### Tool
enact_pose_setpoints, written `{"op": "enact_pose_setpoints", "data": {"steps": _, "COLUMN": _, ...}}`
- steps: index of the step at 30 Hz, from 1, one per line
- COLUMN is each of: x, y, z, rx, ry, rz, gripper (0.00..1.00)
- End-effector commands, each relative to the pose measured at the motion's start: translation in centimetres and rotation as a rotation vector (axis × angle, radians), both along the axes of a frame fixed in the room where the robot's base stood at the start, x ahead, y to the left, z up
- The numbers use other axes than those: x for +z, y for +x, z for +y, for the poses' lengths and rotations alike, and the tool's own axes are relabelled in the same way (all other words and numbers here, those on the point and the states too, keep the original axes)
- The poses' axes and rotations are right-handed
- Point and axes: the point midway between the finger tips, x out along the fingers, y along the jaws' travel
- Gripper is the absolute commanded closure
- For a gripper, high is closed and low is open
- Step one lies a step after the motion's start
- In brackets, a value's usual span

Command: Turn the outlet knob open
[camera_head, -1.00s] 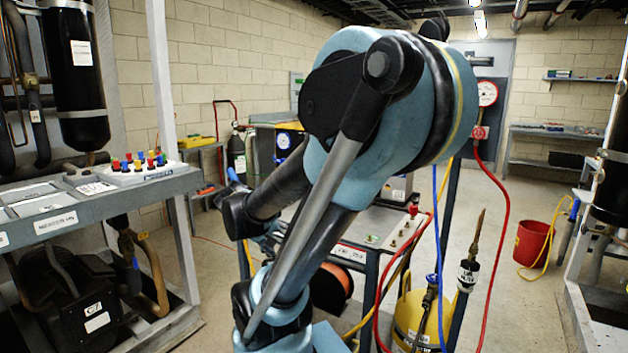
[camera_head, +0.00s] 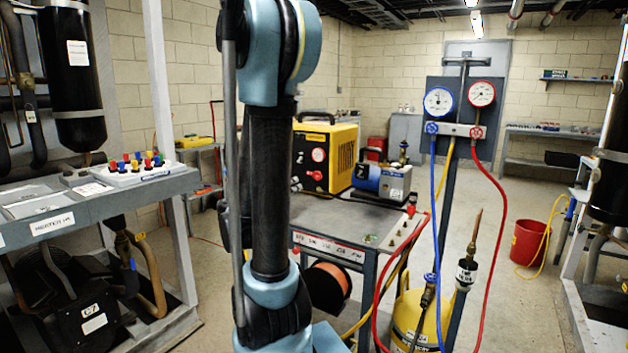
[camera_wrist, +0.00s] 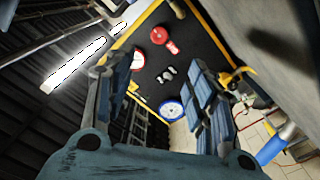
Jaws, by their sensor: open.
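A yellow machine (camera_head: 341,155) with a black front panel stands on the cart in the head view, partly behind my arm. A round red-marked gauge and a red knob (camera_head: 315,175) show on its panel. In the wrist view the black panel (camera_wrist: 190,60) appears tilted, with a red knob (camera_wrist: 166,41), a red-rimmed gauge (camera_wrist: 138,60), a blue-rimmed gauge (camera_wrist: 172,110) and small silver fittings between them. I cannot read which knob is the outlet. My gripper (camera_wrist: 163,75) is open and empty, its fingers on either side of the panel in this view, apart from the knob. The head view does not show the gripper clearly.
The cart (camera_head: 345,225) also holds a blue-grey pump (camera_head: 383,180). Red and blue hoses hang from a gauge stand (camera_head: 455,131) at the right. A rack (camera_head: 100,205) stands left. The floor beyond the hoses is partly open, with a red bucket (camera_head: 531,243).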

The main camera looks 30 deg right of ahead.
Motion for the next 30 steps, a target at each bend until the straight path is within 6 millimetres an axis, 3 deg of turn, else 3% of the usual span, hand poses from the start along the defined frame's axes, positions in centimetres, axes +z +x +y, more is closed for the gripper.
{"op": "enact_pose_setpoints", "data": {"steps": 14, "x": 0.0, "y": 2.2, "z": -3.4, "rx": 0.001, "ry": 0.001, "rz": 0.002, "gripper": 0.49}}
{"op": "enact_pose_setpoints", "data": {"steps": 30, "x": 0.0, "y": 5.5, "z": -9.0, "rx": 0.001, "ry": 0.001, "rz": 0.002, "gripper": 0.49}}
